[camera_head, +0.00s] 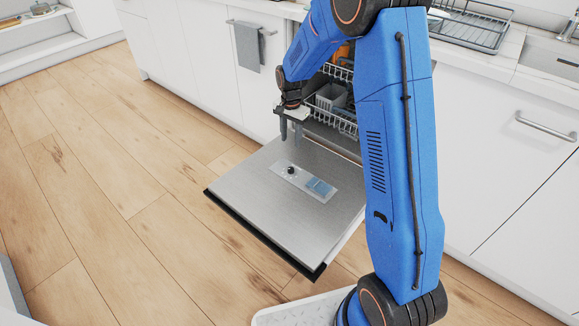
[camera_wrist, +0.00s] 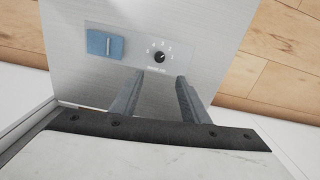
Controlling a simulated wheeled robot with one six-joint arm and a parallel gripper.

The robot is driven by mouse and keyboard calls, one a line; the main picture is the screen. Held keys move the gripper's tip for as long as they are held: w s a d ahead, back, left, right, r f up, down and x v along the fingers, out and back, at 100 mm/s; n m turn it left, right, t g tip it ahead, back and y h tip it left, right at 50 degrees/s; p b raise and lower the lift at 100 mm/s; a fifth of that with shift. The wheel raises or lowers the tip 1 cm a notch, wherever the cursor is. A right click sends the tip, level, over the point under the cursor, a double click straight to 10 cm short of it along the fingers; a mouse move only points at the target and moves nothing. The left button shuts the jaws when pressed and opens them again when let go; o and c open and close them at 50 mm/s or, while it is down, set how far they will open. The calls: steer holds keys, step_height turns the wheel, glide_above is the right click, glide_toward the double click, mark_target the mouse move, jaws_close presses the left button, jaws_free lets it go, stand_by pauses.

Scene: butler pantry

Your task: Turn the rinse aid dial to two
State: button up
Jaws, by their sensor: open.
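The rinse aid dial (camera_head: 291,170) is a small black knob on a light panel set in the open dishwasher door (camera_head: 240,195). In the wrist view the dial (camera_wrist: 159,57) shows several numbers around its upper side and a small label below. I cannot read for sure which number its pointer faces. My gripper (camera_head: 291,132) points down above the inner end of the door, apart from the dial. In the wrist view its two fingers (camera_wrist: 160,85) are spread with nothing between them, and the dial lies beyond the fingertips.
A blue detergent compartment lid (camera_head: 320,187) sits beside the dial on the same panel. The dishwasher rack (camera_head: 343,122) holds a grey basket behind my gripper. A grey towel (camera_head: 248,47) hangs on a cabinet handle. The wooden floor (camera_head: 110,190) left of the door is clear.

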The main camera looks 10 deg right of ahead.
mark_target(291, 168)
step_height(291, 168, down, 16)
steer(key=shift+f, duration=0.1)
stand_by(0.5)
jaws_close()
